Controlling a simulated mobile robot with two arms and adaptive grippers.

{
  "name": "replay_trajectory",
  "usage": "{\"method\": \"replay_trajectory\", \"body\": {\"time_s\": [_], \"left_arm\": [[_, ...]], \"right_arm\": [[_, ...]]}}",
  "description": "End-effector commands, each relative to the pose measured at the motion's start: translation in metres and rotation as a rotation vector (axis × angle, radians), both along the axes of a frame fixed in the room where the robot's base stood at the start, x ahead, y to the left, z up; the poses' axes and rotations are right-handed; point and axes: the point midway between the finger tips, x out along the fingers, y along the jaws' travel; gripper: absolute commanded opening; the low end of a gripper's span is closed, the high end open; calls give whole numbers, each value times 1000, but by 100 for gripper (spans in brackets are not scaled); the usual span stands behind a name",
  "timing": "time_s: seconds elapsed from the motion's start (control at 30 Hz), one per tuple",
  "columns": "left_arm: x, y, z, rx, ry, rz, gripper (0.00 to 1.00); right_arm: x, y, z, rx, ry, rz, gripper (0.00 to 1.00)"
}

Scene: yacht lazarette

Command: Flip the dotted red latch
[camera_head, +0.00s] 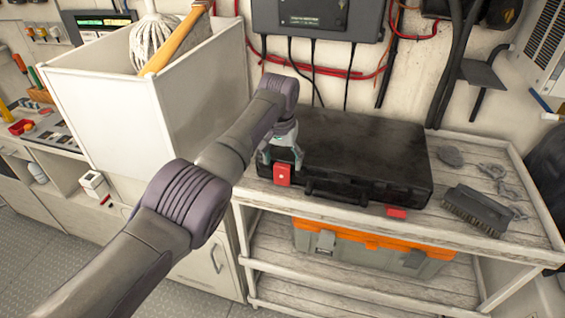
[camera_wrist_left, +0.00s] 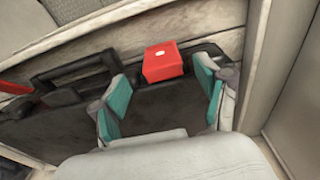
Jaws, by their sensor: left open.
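The dotted red latch (camera_head: 283,175) is a small red block with a pale dot on the front left edge of a black case (camera_head: 370,150). A second red latch (camera_head: 397,212), with no dot that I can make out, is at the case's front right. My left gripper (camera_head: 284,158) is just above the dotted latch, fingers pointing down at it. In the left wrist view the dotted latch (camera_wrist_left: 163,62) lies just beyond and between the two open teal fingertips (camera_wrist_left: 165,85), with nothing held. I cannot tell whether a finger touches it. My right gripper is not in view.
The case lies on a wooden shelf unit (camera_head: 470,150), beside a dark brush (camera_head: 476,210). An orange and grey toolbox (camera_head: 370,248) is on the shelf below. A white bin (camera_head: 110,110) with a mop stands left of my arm. Cables (camera_head: 315,75) hang behind the case.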

Motion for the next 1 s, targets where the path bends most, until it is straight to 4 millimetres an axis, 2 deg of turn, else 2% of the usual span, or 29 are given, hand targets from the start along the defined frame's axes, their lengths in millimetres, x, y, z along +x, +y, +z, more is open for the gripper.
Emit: {"method": "replay_trajectory", "body": {"time_s": [0.3,0.5,0.7,1.0], "left_arm": [[-7,2,67,-1,-4,0,75],[-10,3,96,0,-1,0,75],[-12,3,106,0,1,0,75],[-12,3,106,0,1,0,75]], "right_arm": [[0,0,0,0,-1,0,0],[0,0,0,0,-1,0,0],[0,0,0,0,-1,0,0],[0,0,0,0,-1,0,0]]}}
